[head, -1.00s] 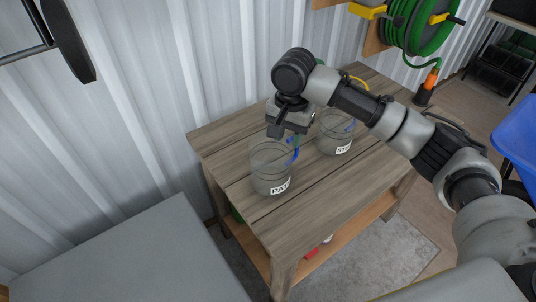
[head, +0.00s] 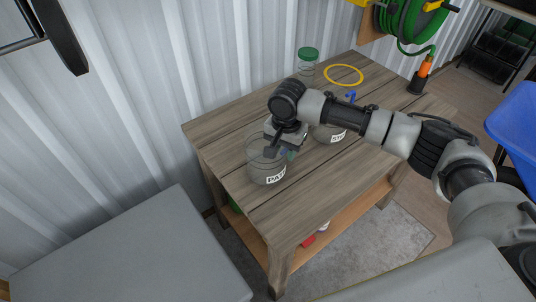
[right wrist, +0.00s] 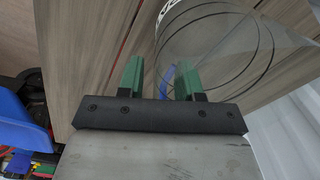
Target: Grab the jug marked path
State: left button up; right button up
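The clear jug with a label reading "PAT", the rest hidden (head: 266,170), stands upright on the wooden workbench (head: 300,205), near its left end. My right gripper (head: 281,150) is over the handle side of this jug, pointing down. In the right wrist view the gripper (right wrist: 160,80) is open, its two green fingers apart. The jug's blue handle (right wrist: 168,79) shows between them, close to the right finger. The jug's clear body (right wrist: 225,45) is to the right. I cannot tell whether a finger touches it. My left gripper is not in view.
A second clear jug (head: 330,133), its label starting "ST", stands just behind to the right, partly under my right arm. A green-lidded jar (head: 308,59) and a yellow ring (head: 344,75) lie farther back. The bench's front right is clear.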

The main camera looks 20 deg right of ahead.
grip_shut()
jog(key=shift+r, duration=0.15)
dwell(0.4)
